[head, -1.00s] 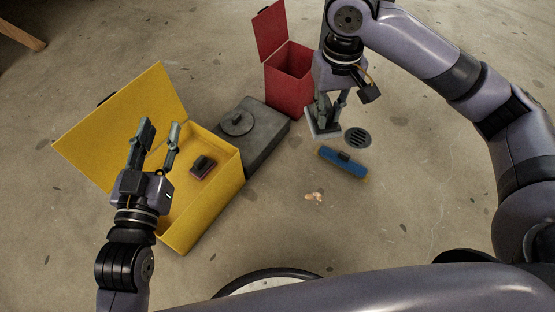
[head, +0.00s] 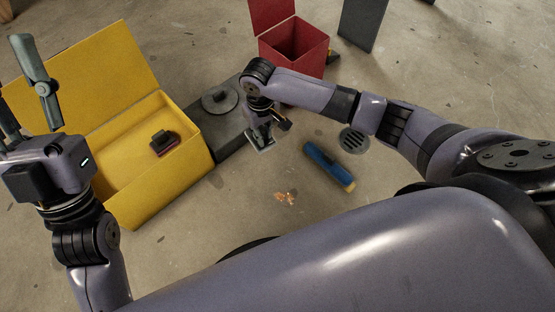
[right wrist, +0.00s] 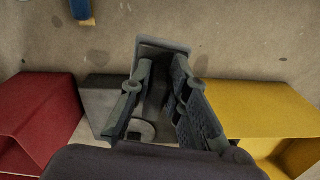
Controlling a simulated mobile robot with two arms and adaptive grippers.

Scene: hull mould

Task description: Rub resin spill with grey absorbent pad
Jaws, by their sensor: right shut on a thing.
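The resin spill (head: 286,197) is a small orange-brown patch on the concrete floor, below centre in the head view. My right gripper (head: 261,137) is shut on the grey absorbent pad (head: 261,146), above and left of the spill in the picture. The pad also shows in the right wrist view (right wrist: 165,44), at the tips of the fingers (right wrist: 160,75). I cannot tell whether the pad touches the floor. The spill is not clearly seen in the right wrist view. My left gripper (head: 22,98) is open and empty, left of the yellow box.
The open yellow box (head: 190,168) holds a dark block with a reddish base (head: 164,143). A dark grey case (head: 228,128) with a round disc and an open red bin (head: 298,52) stand behind. A blue cylinder (head: 325,165) lies near a floor drain (head: 353,140). Floor around the spill is clear.

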